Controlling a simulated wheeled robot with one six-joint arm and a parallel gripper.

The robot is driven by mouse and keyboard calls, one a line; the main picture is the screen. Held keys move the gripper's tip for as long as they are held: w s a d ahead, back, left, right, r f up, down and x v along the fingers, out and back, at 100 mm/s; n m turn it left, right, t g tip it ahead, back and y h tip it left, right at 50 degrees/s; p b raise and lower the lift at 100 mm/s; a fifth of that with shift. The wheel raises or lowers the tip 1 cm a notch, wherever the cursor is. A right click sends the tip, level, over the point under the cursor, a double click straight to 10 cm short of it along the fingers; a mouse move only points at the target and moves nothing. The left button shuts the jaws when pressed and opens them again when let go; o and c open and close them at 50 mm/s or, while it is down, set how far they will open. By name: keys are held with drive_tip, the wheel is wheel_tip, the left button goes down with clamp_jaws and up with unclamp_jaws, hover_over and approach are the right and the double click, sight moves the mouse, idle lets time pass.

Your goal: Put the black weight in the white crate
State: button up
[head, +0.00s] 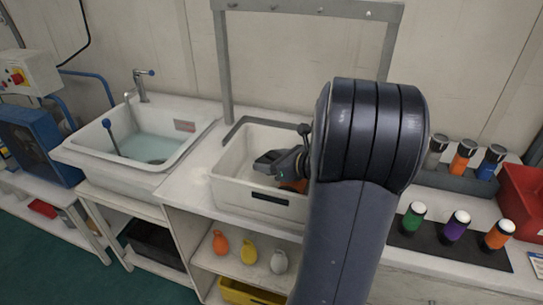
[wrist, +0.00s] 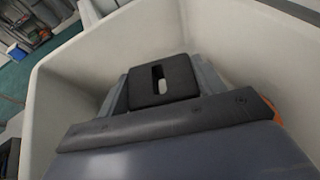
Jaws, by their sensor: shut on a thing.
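The white crate (head: 233,189) stands on the counter to the right of the sink in the head view. My gripper (head: 272,164) reaches down inside the crate's opening, below the rim. In the wrist view the black weight (wrist: 150,96), a dark block with a slot in it, sits between the fingers of my gripper (wrist: 160,86), which is shut on it. The crate's walls (wrist: 95,55) surround it in the wrist view. Whether the weight touches the crate floor is hidden. Something orange shows beside my gripper in both views, partly hidden.
A sink (head: 150,147) with water is at the left. Several coloured bottles (head: 457,224) stand on a dark mat at the right. A metal frame (head: 224,65) rises behind the crate. The shelf below holds orange, yellow and grey weights (head: 248,249).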

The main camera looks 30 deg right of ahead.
drive_tip(key=shift+f+b, duration=0.55)
drive_tip(key=shift+b, duration=0.35)
drive_tip(key=o, duration=1.8)
drive_tip(key=shift+c, duration=0.2)
drive_tip(key=shift+r+p, duration=0.7)
drive_tip(key=shift+p, duration=0.3)
drive_tip(key=v, duration=1.2)
drive_tip(key=shift+f+b, duration=0.2)
drive_tip(key=shift+b, duration=0.2)
